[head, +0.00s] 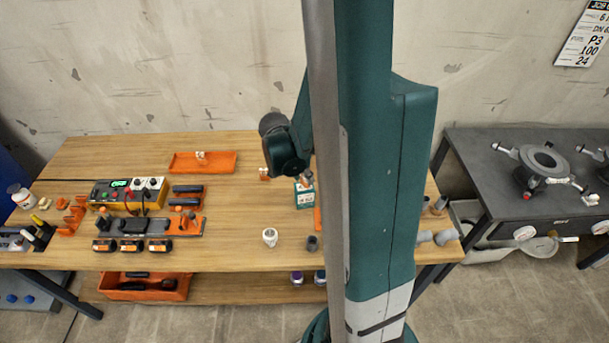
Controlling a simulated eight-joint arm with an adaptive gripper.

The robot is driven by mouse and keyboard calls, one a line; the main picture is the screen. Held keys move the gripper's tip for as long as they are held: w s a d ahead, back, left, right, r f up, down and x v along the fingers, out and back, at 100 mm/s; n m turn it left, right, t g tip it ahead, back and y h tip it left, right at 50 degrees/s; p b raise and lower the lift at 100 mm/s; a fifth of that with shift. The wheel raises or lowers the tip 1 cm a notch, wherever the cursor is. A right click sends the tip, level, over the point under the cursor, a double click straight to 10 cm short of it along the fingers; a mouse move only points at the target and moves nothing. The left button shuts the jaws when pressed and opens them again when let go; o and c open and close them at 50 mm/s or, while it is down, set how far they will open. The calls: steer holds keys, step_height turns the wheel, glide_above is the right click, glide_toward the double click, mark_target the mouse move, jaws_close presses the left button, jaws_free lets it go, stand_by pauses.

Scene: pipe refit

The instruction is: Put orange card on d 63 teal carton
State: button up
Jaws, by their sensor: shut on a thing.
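A small teal carton (304,198) with a white label stands on the bench just left of my arm's upright column. A small white and orange item sits at its top, too small to make out. A small orange piece (264,174) with a pale mark stands to its upper left. An orange strip (317,218) shows below the carton, partly hidden by the column. I cannot tell whether either orange thing is the card. My gripper is not visible; a dark teal arm joint is above the carton, and my column covers the area to its right.
The wooden bench (235,200) is clear in its middle. An orange tray (215,164) lies at the back. A yellow control box (150,190), black battery packs and orange holders crowd the left. A white fitting (270,237) stands in front. A dark metal table (490,150) is at right.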

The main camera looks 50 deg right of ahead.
steer(key=shift+f, duration=0.2)
steer(key=o, duration=0.7)
steer(key=shift+r, duration=0.3)
steer(key=shift+p+v, duration=0.85)
steer(key=shift+v, duration=5.1)
steer(key=shift+a, duration=0.15)
steer(key=s+a+r+n+t+y, duration=0.1)
steer(key=a+r+n+t, duration=0.1)
steer(key=a+r+n, duration=0.3)
steer(key=s+a+r+n+t+y, duration=0.2)
steer(key=a+r+n, duration=0.3)
steer(key=a, duration=0.9)
steer(key=s+a+r+n+t+y, duration=0.1)
steer(key=s+a+r+n+t, duration=0.1)
steer(key=a+r+n, duration=0.3)
steer(key=shift+a+n+t, duration=0.6)
steer(key=shift+a+n, duration=0.9)
steer(key=shift+a, duration=0.75)
